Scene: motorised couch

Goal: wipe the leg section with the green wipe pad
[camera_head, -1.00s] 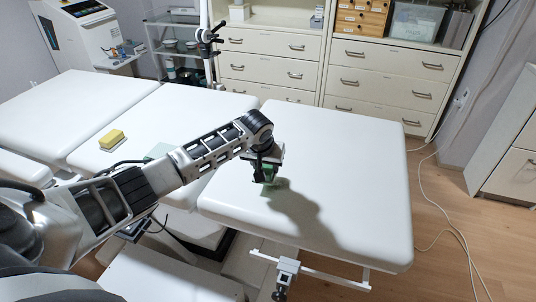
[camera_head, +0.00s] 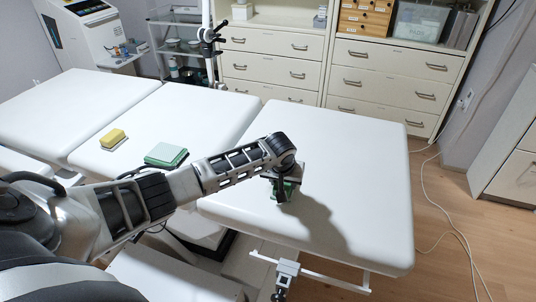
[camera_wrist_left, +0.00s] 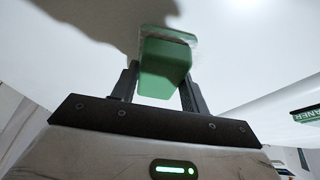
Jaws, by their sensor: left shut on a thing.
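The leg section (camera_head: 350,150) is the white padded couch section at the right in the head view. My left gripper (camera_head: 284,194) reaches over its left part, pointing down. The left gripper is shut on the green wipe pad (camera_head: 288,187), partly hidden by the fingers. In the left wrist view, the pad's green block (camera_wrist_left: 163,68) sits between the two fingers. Its pale underside appears to meet the white surface, though exact contact is hard to tell. My right gripper is not in view.
A yellow block (camera_head: 113,138) and a green-and-white flat item (camera_head: 166,154) lie on the middle couch section (camera_head: 195,110). A clamp (camera_head: 287,269) and rail (camera_head: 335,282) run along the leg section's near side. The leg section's right part is bare. Drawer cabinets (camera_head: 395,75) stand behind.

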